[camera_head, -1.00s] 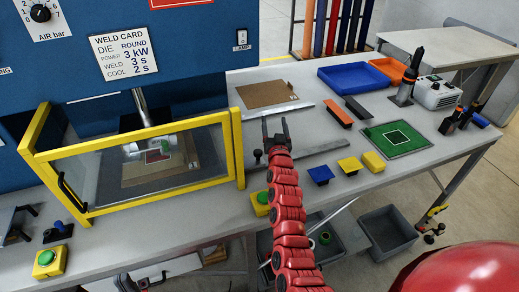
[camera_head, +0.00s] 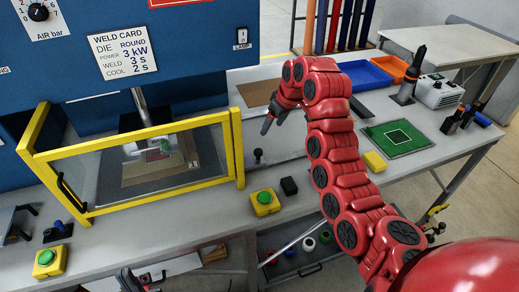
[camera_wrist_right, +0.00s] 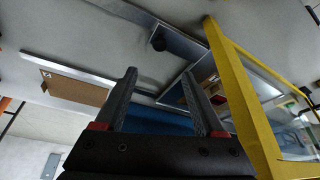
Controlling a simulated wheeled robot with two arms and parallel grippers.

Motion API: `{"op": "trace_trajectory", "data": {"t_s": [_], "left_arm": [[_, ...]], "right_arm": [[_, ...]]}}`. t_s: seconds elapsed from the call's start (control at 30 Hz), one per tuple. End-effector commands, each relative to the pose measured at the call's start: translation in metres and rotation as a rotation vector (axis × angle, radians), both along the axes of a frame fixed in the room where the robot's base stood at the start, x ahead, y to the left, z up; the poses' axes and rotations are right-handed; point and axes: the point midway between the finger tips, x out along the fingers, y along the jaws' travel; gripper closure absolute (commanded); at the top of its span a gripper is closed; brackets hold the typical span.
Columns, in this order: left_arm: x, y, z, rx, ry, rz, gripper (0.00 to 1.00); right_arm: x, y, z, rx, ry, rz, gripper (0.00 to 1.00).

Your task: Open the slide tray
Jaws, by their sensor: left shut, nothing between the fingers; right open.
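A dark plate (camera_head: 130,192), seemingly the slide tray, lies behind the clear front of the yellow-framed guard (camera_head: 238,150), with a brown sheet on it. A black knob (camera_head: 258,155) stands just right of the guard by a metal strip; it also shows in the right wrist view (camera_wrist_right: 158,43). My right gripper (camera_head: 267,126) is above the bench, near and beyond the knob, apart from it. In the right wrist view its fingers (camera_wrist_right: 161,80) are open and empty, with the guard to the right. My left gripper (camera_head: 136,279) is low at the bottom edge, shut and empty.
Green buttons on yellow boxes (camera_head: 264,203) (camera_head: 47,262) sit at the bench front, with a black block (camera_head: 288,186) beside one. A brown board (camera_head: 255,93) lies behind my right gripper. A green mat (camera_head: 397,138) and a yellow block (camera_head: 375,161) lie right of my right arm.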

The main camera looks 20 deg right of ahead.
Motion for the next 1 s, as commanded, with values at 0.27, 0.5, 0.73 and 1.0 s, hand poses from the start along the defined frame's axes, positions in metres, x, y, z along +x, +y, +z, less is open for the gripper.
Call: {"op": "trace_trajectory", "data": {"t_s": [0.27, 0.5, 0.73, 1.0], "left_arm": [[0.000, 0.000, -0.005, 0.000, 0.000, 0.000, 1.00], [0.000, 0.000, 0.013, 0.000, -0.001, 0.000, 1.00], [0.000, 0.000, 0.027, 0.000, 0.000, 0.000, 1.00], [0.000, 0.000, 0.037, 0.000, 0.000, 0.000, 1.00]], "right_arm": [[0.014, 0.008, -0.037, 0.000, -0.001, 0.000, 0.29], [0.027, 0.015, -0.077, 0.001, 0.009, 0.001, 0.29], [0.043, 0.020, -0.113, -0.002, 0.004, 0.000, 0.29], [0.053, 0.025, -0.139, -0.004, 0.001, 0.003, 0.29]]}}
